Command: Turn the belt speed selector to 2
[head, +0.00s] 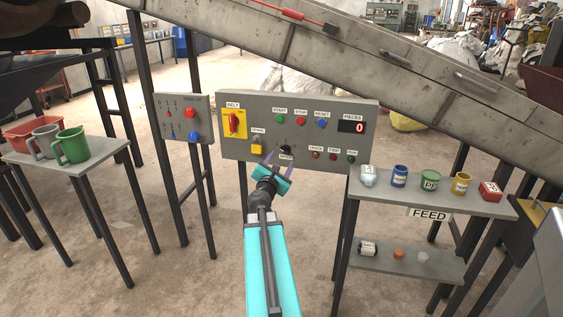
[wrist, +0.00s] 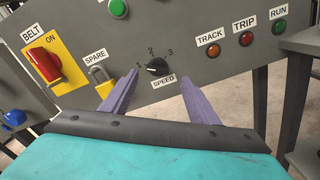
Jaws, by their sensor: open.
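The belt speed selector (wrist: 157,67) is a small black knob on the grey control panel, with a SPEED label (wrist: 163,81) below it and the numbers 1, 2 and 3 around its top. In the head view the selector (head: 286,149) sits low in the middle of the panel. Its exact pointing direction is too small to tell. My gripper (wrist: 159,72) is open, its purple fingers spread on the left and right of the knob in the wrist view. In the head view my gripper (head: 280,162) is just in front of the panel's lower edge. No contact with the knob shows.
Left of the knob are a yellow SPARE padlock (wrist: 102,82) and the red BELT switch (wrist: 41,66). Right of it are the TRACK (wrist: 212,51), TRIP and RUN lamps. START, STOP and RESET buttons (head: 322,124) sit above. A shelf with jars (head: 430,181) stands at right.

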